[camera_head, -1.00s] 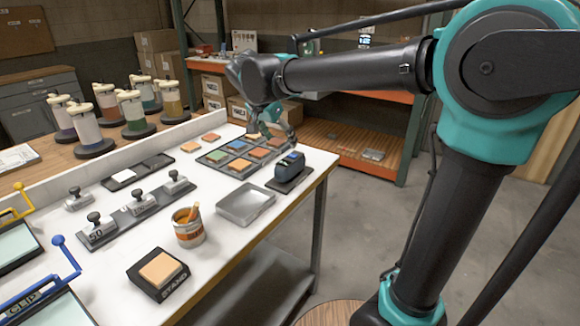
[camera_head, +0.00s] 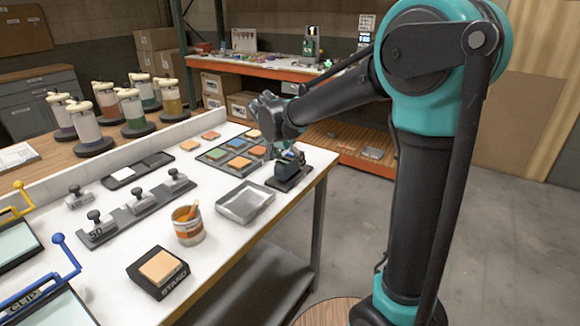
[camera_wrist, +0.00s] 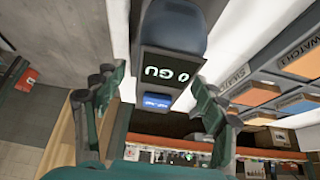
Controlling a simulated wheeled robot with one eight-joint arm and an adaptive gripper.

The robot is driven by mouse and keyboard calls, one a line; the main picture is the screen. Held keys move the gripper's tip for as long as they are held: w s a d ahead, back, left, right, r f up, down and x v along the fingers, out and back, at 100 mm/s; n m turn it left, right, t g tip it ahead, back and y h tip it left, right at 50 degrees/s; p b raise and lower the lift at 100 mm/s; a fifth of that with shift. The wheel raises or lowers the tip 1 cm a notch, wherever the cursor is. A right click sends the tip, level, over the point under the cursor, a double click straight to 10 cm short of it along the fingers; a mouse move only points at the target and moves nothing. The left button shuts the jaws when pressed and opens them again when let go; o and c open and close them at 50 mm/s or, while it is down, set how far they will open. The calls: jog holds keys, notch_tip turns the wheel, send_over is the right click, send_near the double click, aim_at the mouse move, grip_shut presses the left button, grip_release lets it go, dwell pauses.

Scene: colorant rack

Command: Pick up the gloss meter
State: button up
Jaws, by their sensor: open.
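The gloss meter (camera_head: 285,168) is a dark blue-grey block on a dark base at the right edge of the white table. In the wrist view my gripper (camera_wrist: 157,105) is open, with one finger on each side of the meter's display end. I cannot tell whether either finger touches it.
A tray of coloured swatches (camera_head: 218,155) lies just left of the meter. An empty metal tray (camera_head: 245,202) stands in front of it. A paint can (camera_head: 188,224) with a brush and a stand with an orange block (camera_head: 158,270) are nearer. The table's right edge is close to the meter.

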jog(key=shift+f, duration=0.1)
jog(key=c, duration=1.6)
grip_shut()
